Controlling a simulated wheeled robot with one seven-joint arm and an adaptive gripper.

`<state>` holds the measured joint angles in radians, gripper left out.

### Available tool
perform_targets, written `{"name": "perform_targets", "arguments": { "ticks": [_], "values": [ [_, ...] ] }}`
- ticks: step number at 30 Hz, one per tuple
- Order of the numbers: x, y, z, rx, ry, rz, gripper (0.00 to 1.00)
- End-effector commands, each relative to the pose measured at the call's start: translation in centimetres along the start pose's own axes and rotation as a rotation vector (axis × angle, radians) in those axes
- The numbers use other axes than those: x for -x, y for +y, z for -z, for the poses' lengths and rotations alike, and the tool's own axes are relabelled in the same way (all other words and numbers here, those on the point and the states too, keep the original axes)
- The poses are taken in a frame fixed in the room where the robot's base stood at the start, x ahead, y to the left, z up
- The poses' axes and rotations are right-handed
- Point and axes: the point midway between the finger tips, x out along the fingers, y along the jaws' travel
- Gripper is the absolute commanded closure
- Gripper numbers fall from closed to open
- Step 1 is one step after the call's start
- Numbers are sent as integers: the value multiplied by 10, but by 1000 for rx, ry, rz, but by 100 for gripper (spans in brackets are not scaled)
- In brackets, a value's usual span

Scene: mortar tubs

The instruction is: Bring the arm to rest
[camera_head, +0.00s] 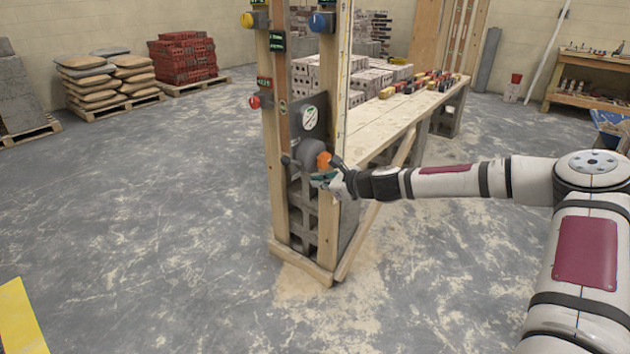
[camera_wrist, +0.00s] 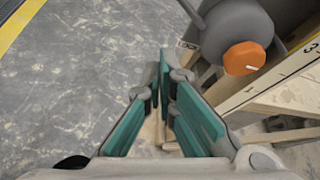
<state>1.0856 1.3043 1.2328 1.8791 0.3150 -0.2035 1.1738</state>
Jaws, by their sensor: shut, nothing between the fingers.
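My gripper (camera_head: 322,178) is at the end of my arm, which reaches in from the right in the head view. It is beside the wooden frame, close to an orange knob (camera_head: 323,160) on a grey round housing (camera_head: 308,152). In the wrist view my gripper (camera_wrist: 165,75) shows its teal fingers converging, shut and empty. The orange knob (camera_wrist: 244,58) and the grey housing (camera_wrist: 235,28) are to the upper right of the fingers there, apart from them in that picture. The exact gap to the knob is hard to tell in the head view.
The upright wooden frame (camera_head: 275,140) carries a yellow knob (camera_head: 247,20), a blue knob (camera_head: 321,21) and a red knob (camera_head: 255,102). A long wooden bench (camera_head: 385,120) runs behind my forearm. Open floor (camera_head: 150,210) lies to the left. Bagged pallets and brick stacks stand far back.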

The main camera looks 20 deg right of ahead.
Motion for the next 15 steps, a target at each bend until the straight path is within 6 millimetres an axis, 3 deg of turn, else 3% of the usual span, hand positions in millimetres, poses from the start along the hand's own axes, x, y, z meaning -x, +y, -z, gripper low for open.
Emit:
{"name": "perform_targets", "arguments": {
  "ticks": [5, 11, 15],
  "values": [
    [-1, 24, -9, 109, 15, -65, 100],
    [10, 95, -24, 460, 69, -278, 100],
    [32, 137, -24, 714, 114, -439, 100]
  ]
}}
